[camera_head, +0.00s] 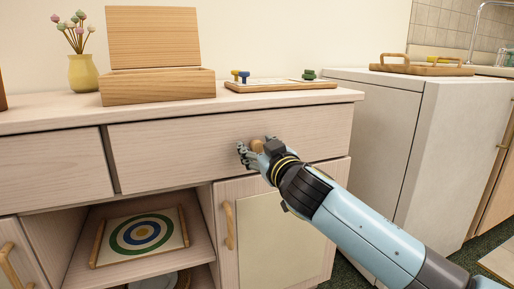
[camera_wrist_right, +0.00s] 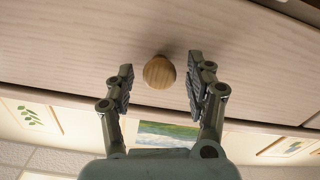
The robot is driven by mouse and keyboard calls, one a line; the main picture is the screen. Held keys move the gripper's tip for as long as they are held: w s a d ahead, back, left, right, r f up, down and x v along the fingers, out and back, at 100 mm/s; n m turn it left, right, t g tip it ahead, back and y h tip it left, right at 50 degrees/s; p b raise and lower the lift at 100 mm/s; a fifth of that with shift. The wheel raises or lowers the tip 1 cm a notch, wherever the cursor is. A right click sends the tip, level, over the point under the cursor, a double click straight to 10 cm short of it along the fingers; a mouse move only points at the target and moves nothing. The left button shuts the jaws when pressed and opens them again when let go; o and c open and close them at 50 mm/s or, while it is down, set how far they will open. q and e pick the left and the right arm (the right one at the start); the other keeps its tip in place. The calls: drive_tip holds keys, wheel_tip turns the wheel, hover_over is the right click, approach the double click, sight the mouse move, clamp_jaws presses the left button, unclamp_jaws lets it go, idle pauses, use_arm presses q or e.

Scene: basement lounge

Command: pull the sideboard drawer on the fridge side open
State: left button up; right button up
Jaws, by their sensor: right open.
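The sideboard drawer on the fridge side (camera_head: 190,150) has a pale wood front and looks closed. Its round wooden knob (camera_head: 257,145) is partly hidden behind my right gripper (camera_head: 254,152) in the head view. In the right wrist view the knob (camera_wrist_right: 159,72) sits between the two open fingertips of my right gripper (camera_wrist_right: 160,82), with a gap on each side. The fingertips are close to the drawer front (camera_wrist_right: 90,45). My left gripper is not in view.
The sideboard top (camera_head: 60,118) holds a wooden box with its lid up (camera_head: 157,85), a yellow vase (camera_head: 83,72) and a board with coloured pegs (camera_head: 280,85). The pale fridge (camera_head: 375,140) stands at the right. A cupboard door handle (camera_head: 228,225) is below the drawer.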

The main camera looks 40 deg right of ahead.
drive_tip(key=shift+w+d, duration=0.1)
drive_tip(key=shift+w, duration=0.3)
clamp_jaws()
